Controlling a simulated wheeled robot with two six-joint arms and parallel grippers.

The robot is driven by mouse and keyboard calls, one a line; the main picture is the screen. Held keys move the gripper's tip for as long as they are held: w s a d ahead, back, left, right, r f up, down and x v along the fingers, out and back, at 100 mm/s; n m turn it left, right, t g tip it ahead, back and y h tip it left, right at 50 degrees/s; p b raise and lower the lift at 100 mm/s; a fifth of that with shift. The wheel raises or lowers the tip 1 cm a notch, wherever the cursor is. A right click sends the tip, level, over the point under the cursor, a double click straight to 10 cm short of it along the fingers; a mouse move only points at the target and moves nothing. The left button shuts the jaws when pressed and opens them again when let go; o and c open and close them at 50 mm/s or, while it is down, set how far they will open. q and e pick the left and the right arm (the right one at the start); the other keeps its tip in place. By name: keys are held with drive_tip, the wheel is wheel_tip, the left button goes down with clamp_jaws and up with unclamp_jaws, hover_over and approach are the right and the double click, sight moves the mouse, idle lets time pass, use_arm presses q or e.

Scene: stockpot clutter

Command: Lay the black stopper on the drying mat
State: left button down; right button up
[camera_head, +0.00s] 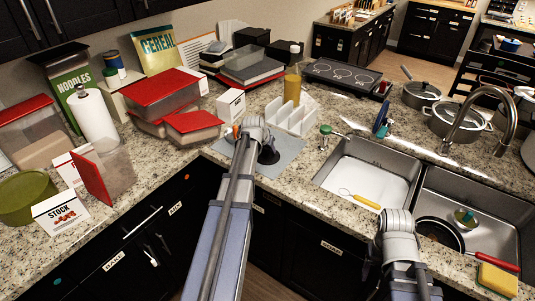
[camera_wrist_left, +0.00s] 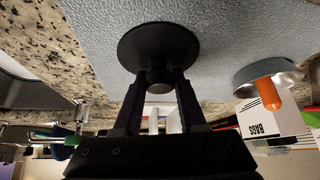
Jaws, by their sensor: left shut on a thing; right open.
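The black stopper (camera_head: 268,156) is a flat round disc with a short knob, seen over the grey drying mat (camera_head: 291,149) in the head view. In the left wrist view my left gripper (camera_wrist_left: 160,86) is shut on the knob of the stopper (camera_wrist_left: 158,48), with the disc against the grey mat surface (camera_wrist_left: 225,35). I cannot tell whether the disc touches the mat or hovers just above it. My right gripper (camera_head: 397,228) is by the front edge of the double sink, open, its fingers hardly visible behind the wrist.
A metal item with an orange handle (camera_wrist_left: 268,85) lies close to the stopper, by a white BAGS box (camera_head: 231,104). A white rack (camera_head: 291,116) stands behind the mat. The double sink (camera_head: 367,176) is to the right, with a whisk and pan inside. Red-lidded containers (camera_head: 160,92) crowd the left.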

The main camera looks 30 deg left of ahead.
use_arm(q)
drive_tip(key=shift+r, duration=0.1)
drive_tip(key=shift+f, duration=0.25)
drive_tip(key=shift+c, duration=2.4)
unclamp_jaws()
drive_tip(key=shift+r, duration=0.1)
drive_tip(key=shift+r, duration=0.25)
drive_tip(key=p+v, duration=1)
drive_tip(key=v, duration=0.1)
drive_tip(key=shift+s+r, duration=0.2)
drive_tip(key=shift+r, duration=0.15)
